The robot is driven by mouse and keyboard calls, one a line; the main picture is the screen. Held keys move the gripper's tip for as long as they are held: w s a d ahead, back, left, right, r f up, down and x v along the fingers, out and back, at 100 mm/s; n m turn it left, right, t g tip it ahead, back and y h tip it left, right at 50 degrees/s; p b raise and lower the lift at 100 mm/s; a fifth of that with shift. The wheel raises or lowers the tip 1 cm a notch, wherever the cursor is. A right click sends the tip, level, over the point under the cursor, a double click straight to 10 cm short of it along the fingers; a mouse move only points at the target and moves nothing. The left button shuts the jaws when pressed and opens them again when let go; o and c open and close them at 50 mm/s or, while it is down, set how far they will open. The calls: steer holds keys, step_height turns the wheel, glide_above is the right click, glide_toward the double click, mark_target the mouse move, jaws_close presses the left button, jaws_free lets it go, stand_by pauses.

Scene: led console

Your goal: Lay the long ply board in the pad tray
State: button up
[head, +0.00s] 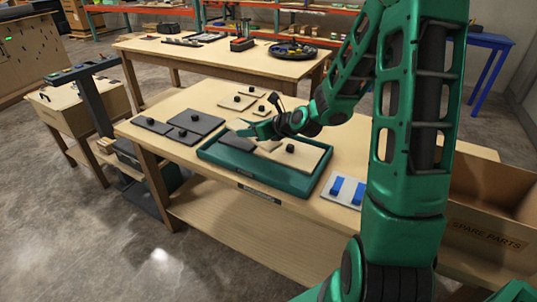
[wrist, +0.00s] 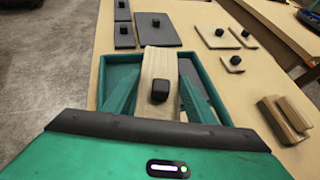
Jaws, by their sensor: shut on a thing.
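The long ply board (wrist: 158,62) is a narrow pale board with a black knob (wrist: 160,91). In the wrist view it lies between my two green fingers, and my gripper (wrist: 160,82) is shut on it. Its far end overlaps the far rim of the green pad tray (wrist: 118,60); I cannot tell the height between them. In the head view my gripper (head: 256,130) is over the back left part of the tray (head: 250,172). Another ply board with a black knob (head: 306,157) lies in the tray's right part. The held board's near end is hidden.
Grey knobbed boards (head: 195,125) lie left of the tray, and small ply boards (head: 238,101) lie behind it. A pale plate with blue pieces (head: 345,190) is at its right. Wooden blocks (wrist: 287,118) lie beside the tray in the wrist view. A spare-parts box (head: 490,235) stands right.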

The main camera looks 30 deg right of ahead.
steer(key=shift+a, duration=0.1)
steer(key=w+a+r+n+y, duration=0.1)
steer(key=w+a+r, duration=0.25)
steer(key=a, duration=0.45)
steer(key=w+a+r+n+y, duration=0.1)
steer(key=w+a+r+n, duration=0.1)
steer(key=w+a, duration=0.35)
glide_above(234, 158)
steer(key=shift+g, duration=0.4)
step_height(234, 158, down, 7)
steer(key=shift+r, duration=0.1)
steer(key=shift+f, duration=1.95)
steer(key=shift+s+f, duration=0.1)
steer(key=shift+f, duration=0.55)
